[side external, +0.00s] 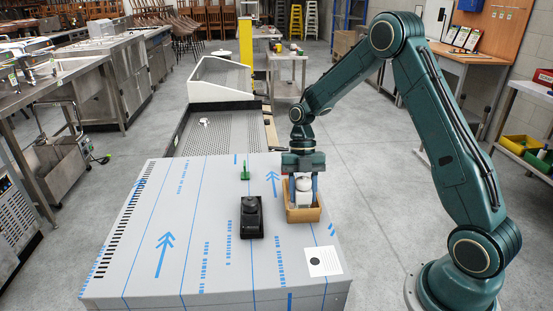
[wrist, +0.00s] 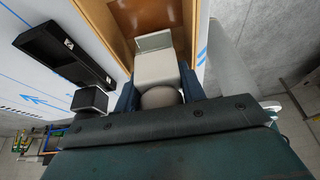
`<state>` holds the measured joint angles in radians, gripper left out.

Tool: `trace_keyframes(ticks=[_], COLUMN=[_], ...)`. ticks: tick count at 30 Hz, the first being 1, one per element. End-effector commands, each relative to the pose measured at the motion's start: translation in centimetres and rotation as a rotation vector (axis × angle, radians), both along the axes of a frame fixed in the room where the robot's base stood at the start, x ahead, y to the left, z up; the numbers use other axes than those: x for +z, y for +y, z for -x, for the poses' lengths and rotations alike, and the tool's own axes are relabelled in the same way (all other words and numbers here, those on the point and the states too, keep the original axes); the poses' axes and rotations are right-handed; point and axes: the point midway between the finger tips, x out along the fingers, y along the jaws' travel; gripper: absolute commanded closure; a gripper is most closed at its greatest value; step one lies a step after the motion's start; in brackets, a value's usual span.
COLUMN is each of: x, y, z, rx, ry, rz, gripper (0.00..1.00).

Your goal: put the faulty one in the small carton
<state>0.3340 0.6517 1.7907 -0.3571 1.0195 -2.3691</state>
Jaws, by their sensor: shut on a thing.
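My gripper (side external: 303,188) points down at the small brown carton (side external: 304,215) on the right side of the table. It is shut on a white device (side external: 303,196) with a rounded part, its blue fingers on both sides. In the wrist view the white device (wrist: 155,68) is between the fingers (wrist: 160,92), with the carton (wrist: 118,42) around its far part. Its lower part appears within the carton walls; I cannot tell whether it touches the floor. A black device (side external: 251,215) stands left of the carton; it also shows in the wrist view (wrist: 62,55). No fault is visible.
A small green object (side external: 245,172) stands behind the black device. The grey, blue-marked table top (side external: 190,230) is clear at left. A perforated metal bed (side external: 215,130) adjoins its back.

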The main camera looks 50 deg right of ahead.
Motion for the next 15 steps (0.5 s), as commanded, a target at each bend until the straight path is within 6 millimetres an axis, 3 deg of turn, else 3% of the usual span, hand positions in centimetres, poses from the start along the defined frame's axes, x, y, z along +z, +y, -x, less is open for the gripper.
trace_keyframes(ticks=[4, 15], x=[-1.14, -1.39], y=[0.03, 0.01], z=[0.01, 0.02], rx=[0.000, 0.000], ry=[0.000, 0.000], rz=[0.000, 0.000], gripper=[0.89, 0.89])
